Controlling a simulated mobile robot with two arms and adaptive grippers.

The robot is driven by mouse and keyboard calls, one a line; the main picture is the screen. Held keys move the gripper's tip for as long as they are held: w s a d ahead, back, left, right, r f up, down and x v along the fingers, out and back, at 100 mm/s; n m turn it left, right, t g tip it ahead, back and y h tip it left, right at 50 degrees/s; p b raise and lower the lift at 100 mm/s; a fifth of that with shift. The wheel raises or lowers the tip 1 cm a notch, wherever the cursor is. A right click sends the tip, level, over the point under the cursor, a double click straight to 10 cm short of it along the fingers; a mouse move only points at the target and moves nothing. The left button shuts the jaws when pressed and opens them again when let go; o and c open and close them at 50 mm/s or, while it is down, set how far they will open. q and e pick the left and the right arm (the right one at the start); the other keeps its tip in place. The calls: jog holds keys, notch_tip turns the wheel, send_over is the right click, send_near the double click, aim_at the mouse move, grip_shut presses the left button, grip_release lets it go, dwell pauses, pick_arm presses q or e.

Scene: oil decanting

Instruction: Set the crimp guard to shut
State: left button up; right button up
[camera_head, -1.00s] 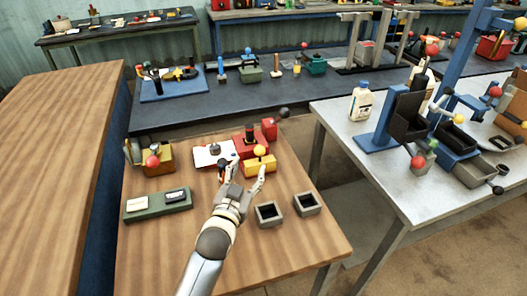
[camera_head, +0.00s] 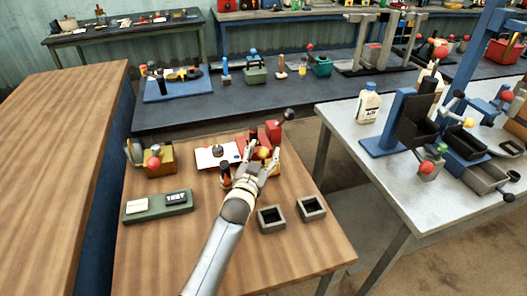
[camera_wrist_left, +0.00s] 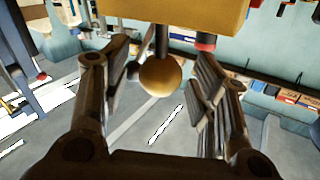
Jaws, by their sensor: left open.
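The crimp station is red (camera_head: 272,131) with a black-knobbed lever (camera_head: 288,114) at the far right of the small wooden table. A yellow ball knob (camera_head: 263,153) is at its front, and I take it as the crimp guard's handle. In the left wrist view the yellow ball (camera_wrist_left: 160,75) hangs on a dark stem from a yellow block (camera_wrist_left: 175,18). My left gripper (camera_head: 261,152) is open, with its fingers on either side of the ball. Gaps show between ball and fingers. The gripper hides most of the yellow block in the head view. My right gripper is not in view.
A dark upright piece (camera_head: 225,175) stands just left of my gripper. A white plate (camera_head: 217,155) and a yellow device with a red knob (camera_head: 153,163) lie farther left. A green sign block (camera_head: 157,206) and two grey open boxes (camera_head: 271,219) (camera_head: 312,207) are nearer. The table's front is clear.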

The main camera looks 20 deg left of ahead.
pick_arm(q)
jog(key=shift+w, duration=0.55)
grip_shut()
jog(key=shift+w+a+b, duration=0.35)
jog(key=shift+w+a, duration=0.2)
jog(key=shift+w, duration=0.25)
jog(key=shift+w+a+b, duration=0.35)
jog(key=shift+w+a, duration=0.2)
jog(key=shift+w, duration=0.25)
jog(key=shift+w+a, duration=0.15)
jog(key=shift+r, duration=0.15)
